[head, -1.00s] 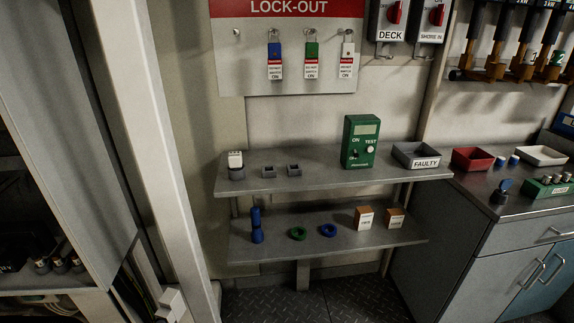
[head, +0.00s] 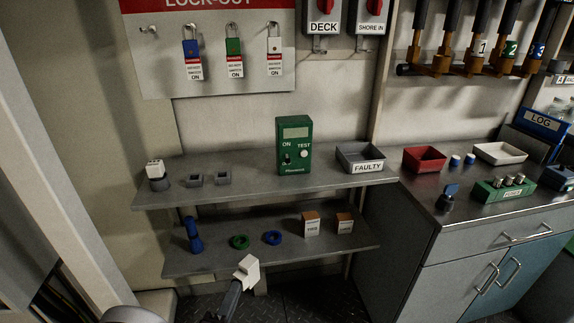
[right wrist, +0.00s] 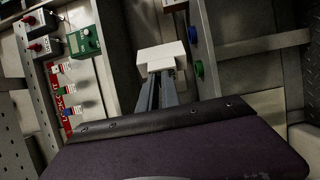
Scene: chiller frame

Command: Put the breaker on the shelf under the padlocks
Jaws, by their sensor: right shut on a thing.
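A white breaker (head: 247,271) is in my right gripper (head: 238,288), low in front of the lower shelf in the head view. The right wrist view shows the breaker (right wrist: 162,57) across the ends of the shut grey fingers (right wrist: 158,82). The upper shelf (head: 255,181) is on the wall below three hanging padlocks: blue (head: 191,48), green (head: 233,46) and white (head: 274,45). The breaker is apart from this shelf, lower and nearer to me. My left gripper is not in view.
On the upper shelf are a white-topped piece (head: 155,169), two small grey holders (head: 223,177), a green tester (head: 294,147) and a FAULTY tray (head: 361,158). The lower shelf (head: 215,262) holds rings and small boxes. Bare shelf shows in front of the holders.

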